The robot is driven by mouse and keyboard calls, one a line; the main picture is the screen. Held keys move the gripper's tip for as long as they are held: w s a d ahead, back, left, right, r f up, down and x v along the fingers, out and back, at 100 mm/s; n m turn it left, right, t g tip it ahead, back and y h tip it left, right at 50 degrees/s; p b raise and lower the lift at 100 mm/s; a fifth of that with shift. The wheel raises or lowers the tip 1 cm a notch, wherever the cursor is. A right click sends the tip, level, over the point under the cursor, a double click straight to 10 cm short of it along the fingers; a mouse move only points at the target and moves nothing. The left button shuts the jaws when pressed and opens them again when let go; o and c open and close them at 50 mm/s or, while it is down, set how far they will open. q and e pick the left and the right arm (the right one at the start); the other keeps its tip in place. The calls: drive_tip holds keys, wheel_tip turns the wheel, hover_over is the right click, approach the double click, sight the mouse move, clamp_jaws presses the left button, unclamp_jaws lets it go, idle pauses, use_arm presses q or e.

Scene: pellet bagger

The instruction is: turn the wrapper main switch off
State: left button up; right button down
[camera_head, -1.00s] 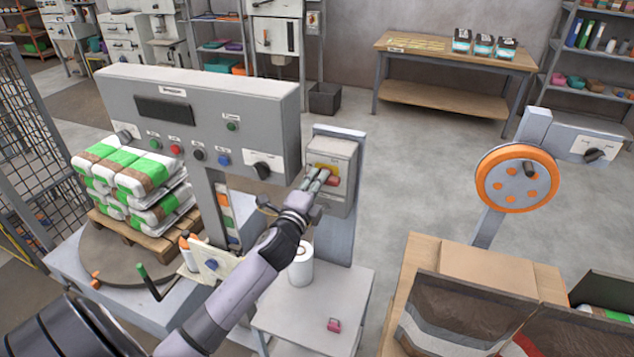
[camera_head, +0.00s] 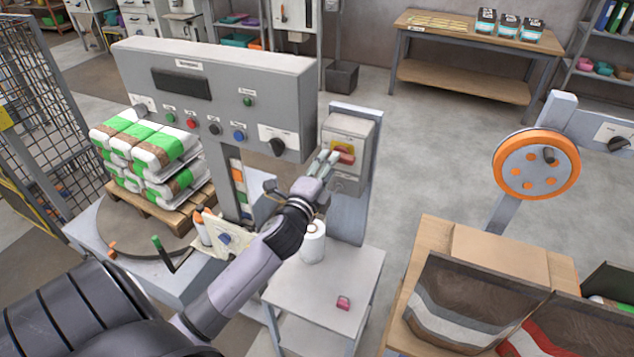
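The wrapper main switch is a red handle on a yellow plate (camera_head: 343,151), on the front of a grey switch box (camera_head: 358,137) fixed to an upright panel. My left gripper (camera_head: 329,158) is right at the switch, its fingertips at the left and lower side of the red handle and partly covering it. I cannot tell whether the fingers touch or grip the handle. The handle looks roughly level, but its exact angle is partly hidden. My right gripper is not in view.
The wrapper's control panel (camera_head: 218,88), with several buttons and a black knob (camera_head: 276,147), stands left of the box. Wrapped bags (camera_head: 150,150) are stacked on a pallet. An orange wheel (camera_head: 537,164) stands right.

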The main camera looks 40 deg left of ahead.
use_arm(q)
drive_tip(key=v, duration=0.8)
drive_tip(key=shift+s, duration=0.4)
drive_tip(key=shift+d, duration=0.1)
drive_tip(key=s+d+f+n+g+h+b, duration=0.1)
drive_tip(key=s+f+n+g, duration=0.15)
drive_tip(key=f, duration=1.05)
drive_tip(key=s+d+f+n+g, duration=0.2)
drive_tip(key=s+f+g, duration=0.1)
drive_tip(key=f, duration=0.9)
drive_tip(key=s+d+f+n+g+h+b, duration=0.1)
drive_tip(key=s+f+n+g, duration=0.15)
drive_tip(key=f, duration=1.05)
drive_tip(key=s+d+f+n+g+h, duration=0.15)
drive_tip(key=s+d+f+g, duration=0.25)
drive_tip(key=s+f, duration=0.9)
drive_tip(key=s+d+f+n+g, duration=0.2)
drive_tip(key=s+f, duration=0.3)
drive_tip(key=s, duration=0.4)
drive_tip(key=s+d+f+n+g+b, duration=0.1)
drive_tip(key=s+d+f+n+g, duration=0.1)
drive_tip(key=s+f, duration=0.4)
drive_tip(key=s, duration=0.4)
drive_tip(key=shift+f+g, duration=0.25)
drive_tip(key=shift+g, duration=0.05)
drive_tip(key=shift+s+h, duration=0.15)
drive_tip(key=shift+h, duration=0.1)
